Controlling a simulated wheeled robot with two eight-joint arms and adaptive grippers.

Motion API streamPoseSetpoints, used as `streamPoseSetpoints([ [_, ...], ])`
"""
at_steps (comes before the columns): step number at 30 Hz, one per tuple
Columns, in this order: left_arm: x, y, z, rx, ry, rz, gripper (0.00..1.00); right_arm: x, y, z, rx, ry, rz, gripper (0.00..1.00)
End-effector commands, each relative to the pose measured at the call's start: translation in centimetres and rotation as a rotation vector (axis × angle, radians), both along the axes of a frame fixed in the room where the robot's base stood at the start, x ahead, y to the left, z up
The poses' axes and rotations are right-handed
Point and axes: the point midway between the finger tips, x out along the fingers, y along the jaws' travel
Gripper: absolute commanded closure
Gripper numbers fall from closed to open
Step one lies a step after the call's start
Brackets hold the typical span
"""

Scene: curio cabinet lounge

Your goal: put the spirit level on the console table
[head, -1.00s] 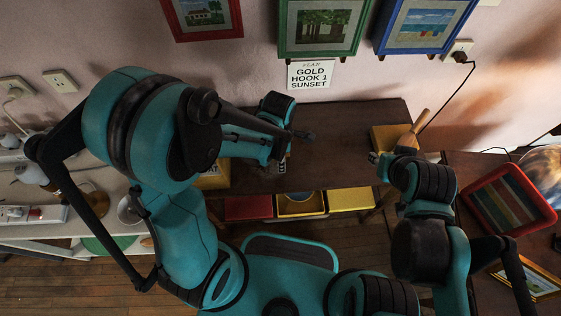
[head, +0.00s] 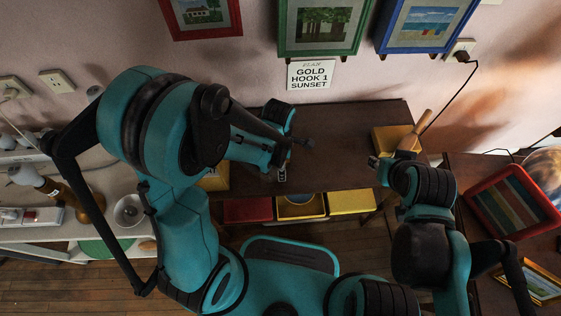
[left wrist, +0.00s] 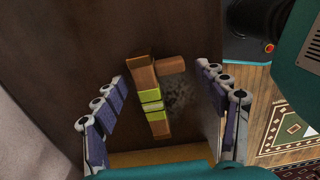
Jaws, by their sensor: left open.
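A brown, wood-coloured bar with yellow-green bands, which looks like the spirit level (left wrist: 152,104), lies on the dark brown top of the console table (left wrist: 100,45) in the left wrist view. A short brown piece extends right from its upper end. My left gripper (left wrist: 162,80) is open, its fingers on either side of the bar and apart from it. In the head view, my left gripper (head: 291,158) is over the console table (head: 340,125), and its arm hides the bar. My right gripper (head: 374,162) is at the table's right end; its finger opening is unclear.
A yellow box (head: 386,136) with a wooden-handled thing (head: 422,124) stands at the table's right end. Another yellow box (head: 216,181) is partly behind my left arm. Red and yellow bins (head: 247,210) sit below the tabletop. The middle of the tabletop looks clear.

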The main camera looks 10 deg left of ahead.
Motion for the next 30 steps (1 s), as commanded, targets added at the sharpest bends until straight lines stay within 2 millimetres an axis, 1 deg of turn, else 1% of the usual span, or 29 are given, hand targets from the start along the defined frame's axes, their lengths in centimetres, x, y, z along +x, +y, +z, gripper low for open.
streamPoseSetpoints([
  [2, 0.0, 0.0, 0.7, 0.000, 0.000, 0.000, 0.28, 0.0, 0.0, 0.6, 0.000, 0.000, 0.000, 0.67],
  [5, 0.0, 0.0, 2.5, 0.000, 0.000, 0.000, 0.28, 0.0, 0.0, 1.5, 0.000, 0.000, 0.000, 0.67],
  [12, 0.0, 0.1, 8.1, 0.000, 0.000, 0.000, 0.28, 0.0, 0.0, 4.0, 0.000, 0.000, 0.000, 0.67],
  [15, -0.1, 0.2, 9.9, 0.000, 0.000, 0.000, 0.28, 0.0, 0.0, 4.8, 0.000, 0.000, 0.000, 0.67],
  [18, 0.0, 0.2, 11.2, 0.000, 0.000, 0.000, 0.28, 0.0, 0.0, 5.3, 0.000, 0.000, 0.000, 0.67],
  [23, -0.1, 0.3, 12.4, -0.001, -0.007, -0.022, 0.28, 0.0, 0.0, 5.6, 0.000, 0.000, 0.000, 0.67],
  [26, -0.2, 1.0, 13.6, -0.005, -0.046, -0.128, 0.28, 0.0, 0.0, 5.6, 0.000, 0.000, 0.000, 0.67],
  [29, -0.6, 2.3, 15.5, 0.003, -0.126, -0.344, 0.28, 0.0, 0.0, 5.5, 0.000, 0.000, 0.000, 0.67],
  [30, -0.8, 2.9, 16.4, 0.015, -0.166, -0.453, 0.28, 0.0, 0.0, 5.5, 0.000, 0.000, 0.000, 0.67],
])
